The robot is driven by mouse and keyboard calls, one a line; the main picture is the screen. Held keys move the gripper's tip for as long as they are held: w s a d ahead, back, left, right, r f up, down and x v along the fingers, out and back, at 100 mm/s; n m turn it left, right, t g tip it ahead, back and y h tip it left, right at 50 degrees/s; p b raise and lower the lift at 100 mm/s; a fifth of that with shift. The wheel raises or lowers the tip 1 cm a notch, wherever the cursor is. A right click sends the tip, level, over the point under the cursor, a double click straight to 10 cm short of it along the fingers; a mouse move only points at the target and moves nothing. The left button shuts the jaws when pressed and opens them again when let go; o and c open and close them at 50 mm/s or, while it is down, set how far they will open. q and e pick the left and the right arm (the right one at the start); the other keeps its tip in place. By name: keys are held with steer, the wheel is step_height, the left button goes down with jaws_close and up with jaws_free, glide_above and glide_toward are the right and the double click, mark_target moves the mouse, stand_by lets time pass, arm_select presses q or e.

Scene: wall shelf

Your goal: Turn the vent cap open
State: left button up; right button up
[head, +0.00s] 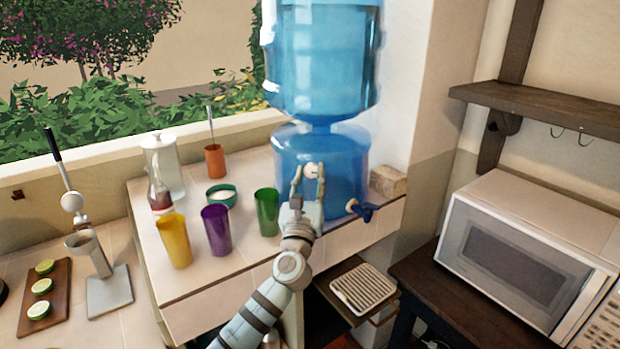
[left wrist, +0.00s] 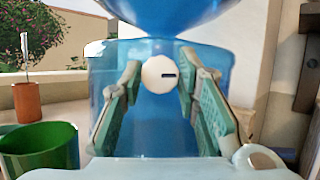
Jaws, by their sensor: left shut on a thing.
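The vent cap (head: 313,169) is a small white round knob on the front of the lower blue tank (head: 345,160) of the water dispenser. My left gripper (head: 309,177) is in front of the tank. Its two green-padded fingers (left wrist: 160,82) are shut on the cap, one on each side. A dark blue tap (head: 363,210) sticks out at the tank's lower right. My right gripper is not in view.
Green (head: 267,212), purple (head: 216,230) and yellow (head: 173,240) cups stand on the tiled counter left of my arm. A small green bowl (head: 221,194) is behind them. A microwave (head: 525,262) is at the right, under a wooden shelf (head: 545,105). A drip tray (head: 363,289) lies below the tap.

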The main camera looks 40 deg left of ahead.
arm_select(q)
steer(key=n+g+y, duration=0.1)
steer(key=n, duration=0.2)
steer(key=n+g+y, duration=0.1)
steer(key=n, duration=0.2)
steer(key=shift+w+d+n+y+b, duration=0.1)
steer(key=shift+n+y+b, duration=0.2)
steer(key=n+g, duration=0.1)
steer(key=n, duration=0.2)
steer(key=n+g+y, duration=0.1)
steer(key=n+g, duration=0.1)
steer(key=shift+d+n+p, duration=0.1)
steer(key=shift+n+p, duration=0.2)
steer(key=shift+n, duration=0.1)
steer(key=n, duration=0.1)
steer(key=n+g+p, duration=0.1)
steer(key=n, duration=0.1)
steer(key=n+g+p, duration=0.1)
steer(key=n, duration=0.1)
steer(key=shift+r, duration=0.25)
steer(key=n+g+p, duration=0.1)
steer(key=n+p, duration=0.1)
steer(key=n, duration=0.2)
steer(key=shift+h, duration=0.3)
steer(key=shift+n+g+p, duration=0.4)
steer(key=shift+n+p, duration=0.2)
steer(key=shift+n, duration=0.2)
steer(key=shift+h, duration=0.3)
steer(key=o, duration=1.1)
steer(key=shift+o, duration=0.2)
